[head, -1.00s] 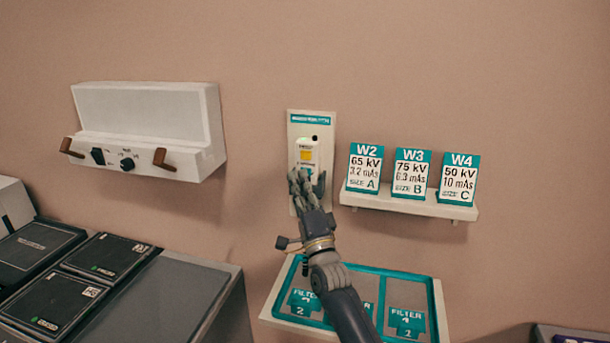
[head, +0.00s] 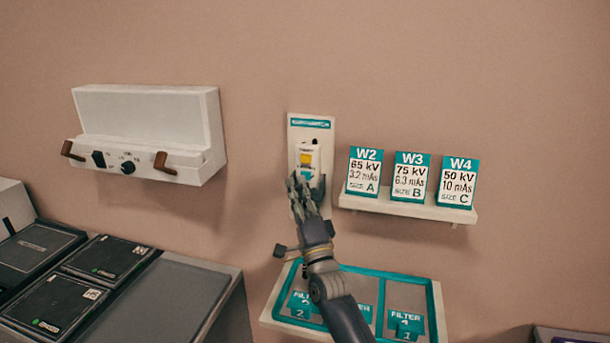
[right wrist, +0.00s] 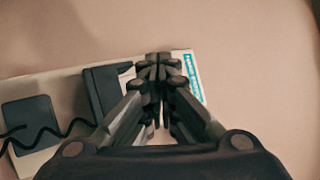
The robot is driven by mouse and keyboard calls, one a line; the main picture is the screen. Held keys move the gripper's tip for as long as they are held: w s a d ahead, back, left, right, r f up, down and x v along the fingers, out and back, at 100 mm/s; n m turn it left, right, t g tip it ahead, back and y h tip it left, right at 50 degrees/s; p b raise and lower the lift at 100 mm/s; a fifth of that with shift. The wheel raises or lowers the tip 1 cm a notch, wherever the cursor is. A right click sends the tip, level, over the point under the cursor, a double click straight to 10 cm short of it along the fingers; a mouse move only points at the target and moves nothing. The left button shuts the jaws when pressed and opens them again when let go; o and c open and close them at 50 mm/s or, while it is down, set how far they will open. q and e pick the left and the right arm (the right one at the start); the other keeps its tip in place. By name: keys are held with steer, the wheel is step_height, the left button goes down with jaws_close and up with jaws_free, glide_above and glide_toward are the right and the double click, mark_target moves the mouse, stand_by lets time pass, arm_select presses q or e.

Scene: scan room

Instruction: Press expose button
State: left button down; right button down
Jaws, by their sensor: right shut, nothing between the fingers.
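A pale panel (head: 297,133) with a teal label strip is fixed to the wall. My right gripper (head: 297,181) is shut and empty, just below the yellow button in the head view, and covers the panel's lower part. In the right wrist view the shut fingertips (right wrist: 160,64) are over the panel (right wrist: 50,87), near its teal label end; the yellow button is hidden there. I cannot tell whether the fingers touch the unit. My left gripper is out of view.
A white wall box (head: 150,115) with brown handles and a knob is to the left. A shelf (head: 400,206) with three setting cards is to the right. A filter tray (head: 437,310) lies below, and dark cassettes (head: 105,258) rest at lower left.

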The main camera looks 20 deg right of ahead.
steer(key=s+a, duration=0.1)
steer(key=s+a+p, duration=0.1)
steer(key=s+p, duration=0.1)
steer(key=s, duration=0.1)
steer(key=shift+s+a, duration=0.1)
steer(key=shift+a, duration=0.3)
stand_by(1.5)
